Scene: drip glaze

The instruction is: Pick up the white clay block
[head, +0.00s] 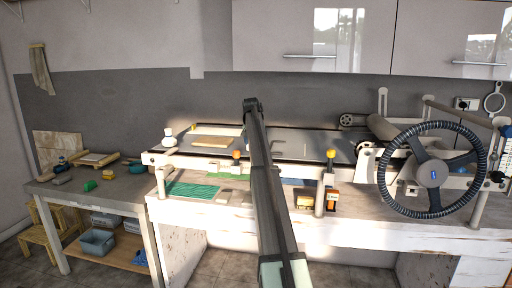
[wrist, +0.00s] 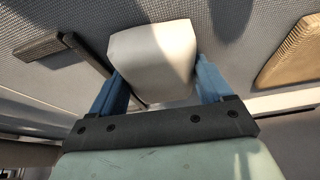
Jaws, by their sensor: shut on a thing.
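The white clay block (wrist: 153,55) is between the two blue fingers of my gripper (wrist: 160,85) in the wrist view. The fingers close on its left and right sides, and their tips are partly hidden by it. The block looks like a plain off-white piece with rounded edges. Grey textured surface shows around it; I cannot tell whether the block touches that surface. In the head view my arm reaches over the press bed (head: 315,147), and neither the block nor the fingers can be made out there.
A tan board (wrist: 298,52) lies to the right in the wrist view, and a dark grey bar (wrist: 43,45) lies to the left. In the head view, a large wheel (head: 433,172) and a roller (head: 384,127) stand at the right. A green mat (head: 192,190) lies on the bench.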

